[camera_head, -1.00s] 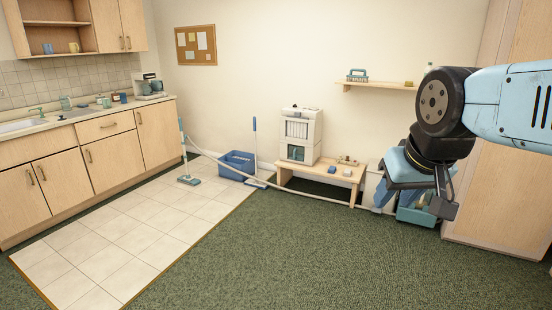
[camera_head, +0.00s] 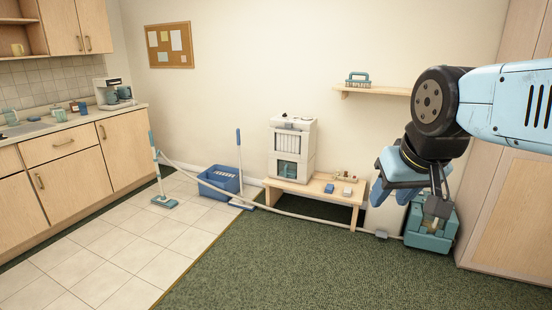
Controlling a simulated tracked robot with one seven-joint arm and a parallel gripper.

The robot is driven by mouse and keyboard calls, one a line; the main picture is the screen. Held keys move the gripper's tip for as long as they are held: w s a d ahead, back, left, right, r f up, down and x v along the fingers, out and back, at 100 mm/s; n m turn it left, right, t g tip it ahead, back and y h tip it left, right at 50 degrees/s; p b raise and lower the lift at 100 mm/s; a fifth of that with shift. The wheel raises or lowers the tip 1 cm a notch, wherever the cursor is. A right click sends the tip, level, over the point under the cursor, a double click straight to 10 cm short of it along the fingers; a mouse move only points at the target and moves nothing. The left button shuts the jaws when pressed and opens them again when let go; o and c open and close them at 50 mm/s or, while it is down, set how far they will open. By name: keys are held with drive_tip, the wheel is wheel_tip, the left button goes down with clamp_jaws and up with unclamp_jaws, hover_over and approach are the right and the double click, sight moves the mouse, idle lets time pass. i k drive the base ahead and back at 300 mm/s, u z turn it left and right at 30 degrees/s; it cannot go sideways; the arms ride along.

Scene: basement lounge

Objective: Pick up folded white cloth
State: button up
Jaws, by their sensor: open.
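A small white item (camera_head: 347,191) lies near the right end of the low wooden bench (camera_head: 358,217). It may be the folded white cloth, but it is too small to tell. A small blue item (camera_head: 329,188) lies just left of it. My gripper (camera_head: 408,199) hangs open, with nothing seen between its fingers. In the picture it is to the right of the bench, in front of the wall and partly over a teal container (camera_head: 430,242). It appears apart from the white item.
A white cabinet-like appliance (camera_head: 292,150) stands on the bench. A pale hose (camera_head: 290,214) runs along the floor before the bench. A blue bucket (camera_head: 219,181) and mop (camera_head: 240,168) stand left. A tall wooden cupboard (camera_head: 510,215) is right. The green carpet in front is clear.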

sight(347, 191)
drive_tip(key=z, duration=0.2)
drive_tip(key=i, duration=1.8)
drive_tip(key=z, duration=0.2)
